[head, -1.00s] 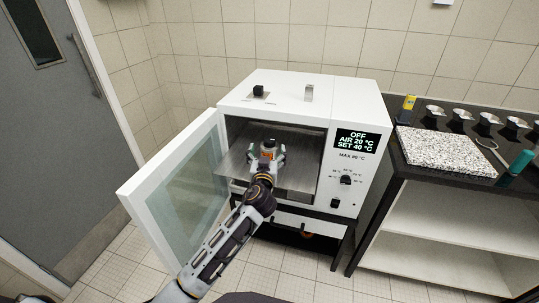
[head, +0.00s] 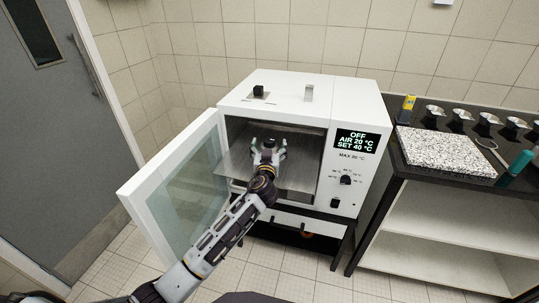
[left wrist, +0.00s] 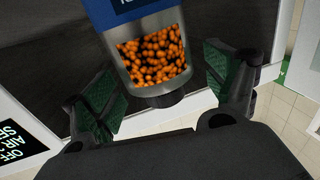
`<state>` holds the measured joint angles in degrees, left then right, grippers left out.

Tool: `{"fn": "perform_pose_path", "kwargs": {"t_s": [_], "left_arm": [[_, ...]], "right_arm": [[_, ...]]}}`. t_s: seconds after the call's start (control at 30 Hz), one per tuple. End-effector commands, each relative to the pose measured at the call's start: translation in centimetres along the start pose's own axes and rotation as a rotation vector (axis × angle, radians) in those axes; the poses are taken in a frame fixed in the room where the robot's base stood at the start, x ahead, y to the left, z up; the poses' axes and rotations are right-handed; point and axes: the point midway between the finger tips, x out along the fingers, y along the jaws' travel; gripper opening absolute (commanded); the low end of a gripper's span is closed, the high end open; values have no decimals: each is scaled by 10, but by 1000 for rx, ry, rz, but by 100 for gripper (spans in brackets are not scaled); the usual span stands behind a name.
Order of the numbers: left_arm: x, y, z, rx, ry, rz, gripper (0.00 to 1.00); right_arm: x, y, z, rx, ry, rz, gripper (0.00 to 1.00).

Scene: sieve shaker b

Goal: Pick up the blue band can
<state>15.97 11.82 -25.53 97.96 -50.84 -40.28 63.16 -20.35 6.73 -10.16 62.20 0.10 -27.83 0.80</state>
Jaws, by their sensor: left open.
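The blue band can (left wrist: 152,58) shows in the left wrist view, with a blue band at the top edge of the picture and a clear part full of orange-brown pellets below it. Its upper part is cut off by the frame. My left gripper (head: 268,147) is inside the open oven chamber. Its two green-padded fingers stand apart on either side of the can in the left wrist view (left wrist: 163,82), with gaps showing on both sides. In the head view my gripper hides the can. My right gripper is not in view.
The white oven (head: 362,172) has its glass door (head: 172,195) swung open to the left. A metal shelf (head: 237,163) lies inside the chamber. At right, a dark bench (head: 395,160) holds a speckled slab (head: 445,150), several metal cups, a yellow item (head: 407,104) and a teal-handled tool (head: 520,163).

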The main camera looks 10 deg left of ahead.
Motion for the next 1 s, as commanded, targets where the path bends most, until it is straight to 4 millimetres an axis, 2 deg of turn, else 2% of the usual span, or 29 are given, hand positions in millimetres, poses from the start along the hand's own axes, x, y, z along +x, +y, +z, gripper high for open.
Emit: {"fn": "perform_pose_path", "kwargs": {"t_s": [0.2,0.67,0.77,1.0], "left_arm": [[9,0,0,1,-1,0,86],[10,0,0,0,0,0,86],[10,0,0,0,0,0,76],[10,0,0,0,0,0,45]], "right_arm": [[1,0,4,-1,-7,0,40],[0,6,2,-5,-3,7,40],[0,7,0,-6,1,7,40],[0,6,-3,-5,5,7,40]]}}
